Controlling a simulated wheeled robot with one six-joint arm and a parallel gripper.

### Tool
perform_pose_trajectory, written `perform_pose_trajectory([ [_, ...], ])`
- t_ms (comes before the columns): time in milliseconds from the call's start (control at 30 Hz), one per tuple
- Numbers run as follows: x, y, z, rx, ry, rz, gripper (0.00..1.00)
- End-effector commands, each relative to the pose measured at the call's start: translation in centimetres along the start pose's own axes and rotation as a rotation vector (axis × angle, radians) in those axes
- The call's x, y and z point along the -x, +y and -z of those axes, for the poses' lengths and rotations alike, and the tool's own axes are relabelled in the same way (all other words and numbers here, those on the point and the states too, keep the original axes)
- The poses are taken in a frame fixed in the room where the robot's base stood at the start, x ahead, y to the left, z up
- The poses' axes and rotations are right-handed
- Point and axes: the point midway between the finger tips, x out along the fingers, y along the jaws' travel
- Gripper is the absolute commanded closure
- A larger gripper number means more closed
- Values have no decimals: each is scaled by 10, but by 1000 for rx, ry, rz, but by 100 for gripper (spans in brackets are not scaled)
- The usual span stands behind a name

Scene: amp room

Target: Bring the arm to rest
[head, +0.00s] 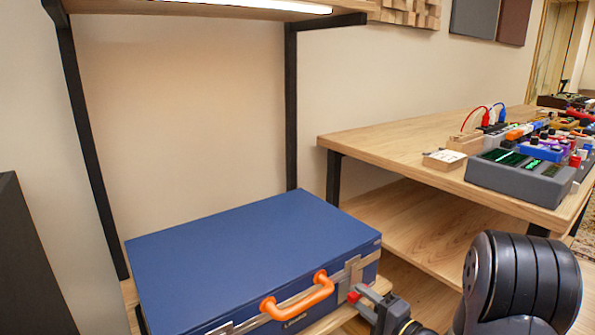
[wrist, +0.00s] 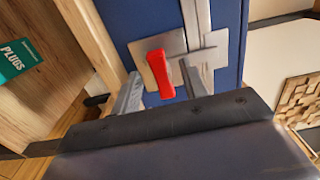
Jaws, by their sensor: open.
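My gripper (head: 368,299) is at the front right corner of a blue case (head: 250,245), low in the head view. In the wrist view my gripper (wrist: 159,70) is open, with its two grey fingers on either side of a red latch lever (wrist: 160,74) on a metal plate. I cannot tell whether the fingers touch the lever. My dark arm link fills the lower right of the head view. The case's lid is down, and its orange handle (head: 297,296) is left of my gripper.
A wooden table (head: 400,146) at right carries a grey device (head: 520,175) and several coloured modules. A shelf with black posts (head: 291,110) overhangs the case. A green box marked PLUGS (wrist: 15,60) shows at left in the wrist view.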

Motion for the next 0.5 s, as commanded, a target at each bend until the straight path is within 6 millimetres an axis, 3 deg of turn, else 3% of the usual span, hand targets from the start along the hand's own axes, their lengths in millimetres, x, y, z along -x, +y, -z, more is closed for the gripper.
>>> perform_pose_trajectory([
  [200,-17,0,0,-2,0,1,58],
  [500,-15,-1,0,-18,1,0,58],
])
